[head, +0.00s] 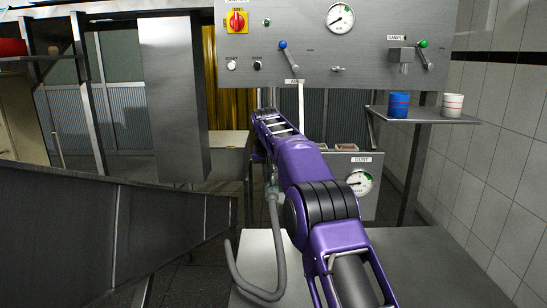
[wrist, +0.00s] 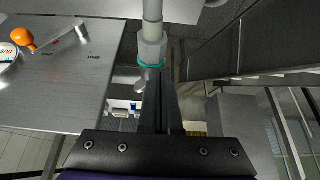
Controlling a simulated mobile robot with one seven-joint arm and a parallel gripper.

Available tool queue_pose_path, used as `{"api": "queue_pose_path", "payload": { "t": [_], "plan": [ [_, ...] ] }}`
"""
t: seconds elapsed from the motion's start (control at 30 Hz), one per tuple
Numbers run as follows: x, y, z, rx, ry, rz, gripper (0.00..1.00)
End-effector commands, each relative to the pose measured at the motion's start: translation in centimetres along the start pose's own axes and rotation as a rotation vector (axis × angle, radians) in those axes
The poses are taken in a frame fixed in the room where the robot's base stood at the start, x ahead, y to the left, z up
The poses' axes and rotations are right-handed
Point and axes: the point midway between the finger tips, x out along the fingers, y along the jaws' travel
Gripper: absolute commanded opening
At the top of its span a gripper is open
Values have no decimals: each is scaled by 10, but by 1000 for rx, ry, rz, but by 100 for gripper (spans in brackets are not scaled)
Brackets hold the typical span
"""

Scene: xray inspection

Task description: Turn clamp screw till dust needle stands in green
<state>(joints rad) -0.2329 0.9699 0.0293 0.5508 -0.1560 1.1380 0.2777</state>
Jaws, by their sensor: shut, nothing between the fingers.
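The dust gauge (head: 359,182) is a white dial under a DUST label on the lower panel in the head view. Its green band is at the upper right; its small needle appears to point left, outside the green. In the wrist view my gripper (wrist: 160,78) has its black fingers together and empty, just below a grey pipe collar (wrist: 152,50) with a teal ring. Whether they touch it is unclear. I cannot clearly make out the clamp screw; a small pale metal piece (wrist: 127,80) shows left of the fingers. In the head view my arm hides its own fingertips.
An orange-knobbed lever (wrist: 24,38) is on the metal panel left of my fingers. A grey hose (head: 276,240) hangs beside my arm. A shelf (head: 425,115) holds a blue cup (head: 399,105) and a white cup (head: 452,104). A metal chute (head: 100,235) fills the lower left.

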Motion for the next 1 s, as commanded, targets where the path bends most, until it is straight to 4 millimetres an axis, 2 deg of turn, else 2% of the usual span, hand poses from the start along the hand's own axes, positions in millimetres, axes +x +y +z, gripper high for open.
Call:
{"api": "queue_pose_path", "payload": {
  "t": [0.17, 0.4, 0.57, 0.77, 1.0],
  "plan": [
    [-6, 4, -5, 3, 3, 1, 0],
    [-44, 25, -25, 8, 4, 3, 0],
    [-61, 31, -30, 2, 2, 1, 0],
    [-58, 32, -28, 0, -2, 0, 0],
    [-41, 32, -18, -1, -4, 1, 0]
  ]
}}
